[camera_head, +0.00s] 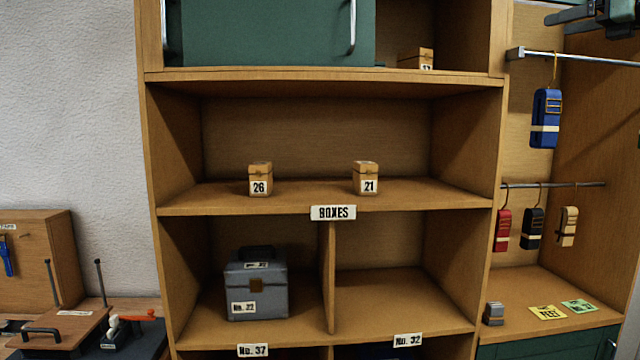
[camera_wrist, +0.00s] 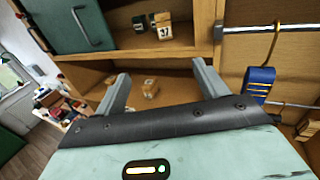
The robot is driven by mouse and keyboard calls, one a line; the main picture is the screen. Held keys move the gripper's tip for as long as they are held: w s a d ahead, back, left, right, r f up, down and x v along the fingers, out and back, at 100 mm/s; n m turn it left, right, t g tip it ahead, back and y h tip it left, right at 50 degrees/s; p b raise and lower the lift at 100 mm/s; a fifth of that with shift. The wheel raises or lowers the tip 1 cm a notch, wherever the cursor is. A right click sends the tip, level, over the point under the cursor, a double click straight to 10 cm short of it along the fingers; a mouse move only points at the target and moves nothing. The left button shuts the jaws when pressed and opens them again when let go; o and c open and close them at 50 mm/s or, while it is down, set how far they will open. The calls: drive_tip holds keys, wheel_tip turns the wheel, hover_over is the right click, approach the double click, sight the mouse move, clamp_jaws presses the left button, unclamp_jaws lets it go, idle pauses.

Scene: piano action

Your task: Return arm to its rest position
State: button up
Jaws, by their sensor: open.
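My gripper (camera_wrist: 160,70) shows in the wrist view with its two grey fingers spread wide apart and nothing between them. It is raised in front of the shelving. In the head view, a dark part that looks like my gripper (camera_head: 603,16) shows at the top right corner, cut off by the frame edge and above the hanging rail. The rest of my arm is out of the head view.
A wooden shelf unit (camera_head: 325,84) holds small boxes 26 (camera_head: 260,179) and 21 (camera_head: 365,178), and a grey case (camera_head: 256,288). A metal rail (camera_head: 580,57) with a hanging blue strap bundle (camera_head: 545,118) is close below the gripper.

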drive_tip(key=w+a+f+n+g+b, duration=0.1)
drive_tip(key=w+a+f+n+g, duration=0.3)
drive_tip(key=a+f, duration=0.7)
drive_tip(key=w+a+f+n+g+b, duration=0.1)
drive_tip(key=a+f+n+g, duration=0.3)
drive_tip(key=a+f, duration=0.75)
drive_tip(key=s+a+f+n+g+b, duration=0.1)
drive_tip(key=s+a+f+n+g, duration=0.1)
drive_tip(key=s+a+f+n, duration=0.4)
drive_tip(key=s+a+f+n+g+b, duration=0.1)
drive_tip(key=s+a+f+n, duration=0.25)
drive_tip(key=a+f, duration=0.65)
drive_tip(key=s+a+f+n+g+h+b, duration=0.1)
drive_tip(key=s+a+f+n+g+h, duration=0.1)
drive_tip(key=s+a+f+n, duration=0.4)
drive_tip(key=s+d+f+n+g+h+b, duration=0.1)
drive_tip(key=s+d+f+n+h, duration=0.1)
drive_tip(key=s+f+n, duration=0.5)
drive_tip(key=s+d+f+n+g+h+b, duration=0.2)
drive_tip(key=s+d+f+n, duration=0.3)
drive_tip(key=s, duration=1.4)
wheel_tip(320, 180, down, 6)
drive_tip(key=n+h, duration=0.1)
drive_tip(key=n, duration=0.2)
drive_tip(key=shift+d+f+b, duration=0.15)
drive_tip(key=shift+d+b, duration=0.1)
drive_tip(key=shift+b, duration=0.05)
drive_tip(key=shift+w, duration=0.1)
